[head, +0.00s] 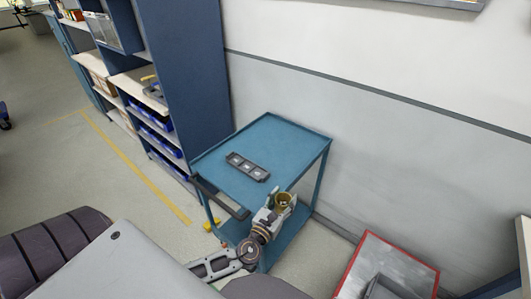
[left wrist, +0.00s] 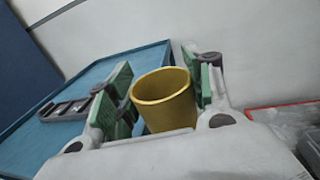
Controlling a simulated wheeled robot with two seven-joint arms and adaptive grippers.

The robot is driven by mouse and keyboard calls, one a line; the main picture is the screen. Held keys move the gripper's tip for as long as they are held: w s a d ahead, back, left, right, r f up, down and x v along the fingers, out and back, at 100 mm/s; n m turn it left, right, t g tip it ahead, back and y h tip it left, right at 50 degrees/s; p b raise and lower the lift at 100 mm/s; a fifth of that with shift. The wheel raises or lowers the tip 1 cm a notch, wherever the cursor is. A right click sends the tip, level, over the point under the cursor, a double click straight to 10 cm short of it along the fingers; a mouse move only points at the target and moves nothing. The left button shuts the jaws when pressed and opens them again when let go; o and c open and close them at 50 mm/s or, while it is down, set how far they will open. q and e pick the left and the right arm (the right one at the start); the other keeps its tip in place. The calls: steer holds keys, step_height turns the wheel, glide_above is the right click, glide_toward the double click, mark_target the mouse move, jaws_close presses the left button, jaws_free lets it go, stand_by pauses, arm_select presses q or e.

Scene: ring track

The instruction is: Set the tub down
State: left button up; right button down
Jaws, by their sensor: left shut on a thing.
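A yellow tub (left wrist: 165,100) stands between the green-padded fingers of my left gripper (left wrist: 160,92) in the left wrist view. The gripper is shut on it. In the head view the tub (head: 284,198) shows small in the left gripper (head: 283,200), at the near right edge of the blue cart (head: 285,135). I cannot tell whether the tub touches the cart top. My right gripper is not in view.
The cart has a dark handle (head: 218,197) on its near left side. Blue shelving (head: 190,75) stands behind it to the left, and a grey wall (head: 400,130) behind to the right. A red-edged box (head: 398,262) is at the lower right. The cart top's far part is clear.

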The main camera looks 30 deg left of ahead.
arm_select(q)
steer(key=shift+r, duration=0.15)
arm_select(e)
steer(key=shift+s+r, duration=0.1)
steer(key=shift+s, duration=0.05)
